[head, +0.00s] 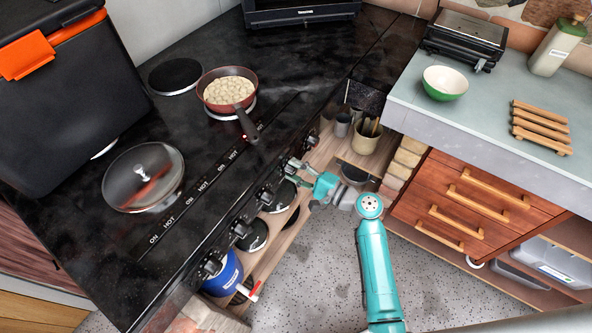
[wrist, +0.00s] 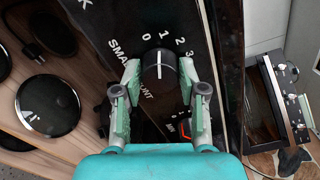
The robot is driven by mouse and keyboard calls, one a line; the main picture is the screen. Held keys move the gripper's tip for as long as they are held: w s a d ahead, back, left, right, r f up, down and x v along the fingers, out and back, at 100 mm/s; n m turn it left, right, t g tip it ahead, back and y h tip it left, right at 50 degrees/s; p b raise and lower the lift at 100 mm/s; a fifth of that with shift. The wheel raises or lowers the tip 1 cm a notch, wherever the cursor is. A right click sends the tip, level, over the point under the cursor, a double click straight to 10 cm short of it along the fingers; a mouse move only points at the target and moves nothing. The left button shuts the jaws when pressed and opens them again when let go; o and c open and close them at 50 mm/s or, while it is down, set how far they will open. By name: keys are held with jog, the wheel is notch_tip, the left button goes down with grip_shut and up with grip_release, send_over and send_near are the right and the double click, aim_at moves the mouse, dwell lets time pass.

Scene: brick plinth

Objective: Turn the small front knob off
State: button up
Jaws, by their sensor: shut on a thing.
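The small front knob (wrist: 159,70) is round and black with a white pointer line, on a black panel under the printed numbers 0, 1, 2 and 3. Its line points up, between the 0 and the 1, nearer the 1. The label beside it is partly covered by my fingers; "SMA" and "NT" show. My gripper (wrist: 159,76) is shut on the knob, one green finger on each side. In the head view my gripper (head: 296,166) reaches the stove's front panel from the right and hides most of the knob.
Other knobs (head: 241,229) line the stove front (head: 160,262). A red pan (head: 228,72) and a lidded pan (head: 143,178) stand on the hob. A red-lit switch (wrist: 186,129) is close to my right finger. A wooden drawer unit (head: 478,207) stands to the right.

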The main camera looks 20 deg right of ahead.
jog(key=shift+n, duration=2.1)
jog(key=o, duration=1.2)
jog(key=shift+c, duration=0.2)
jog(key=v, duration=1.2)
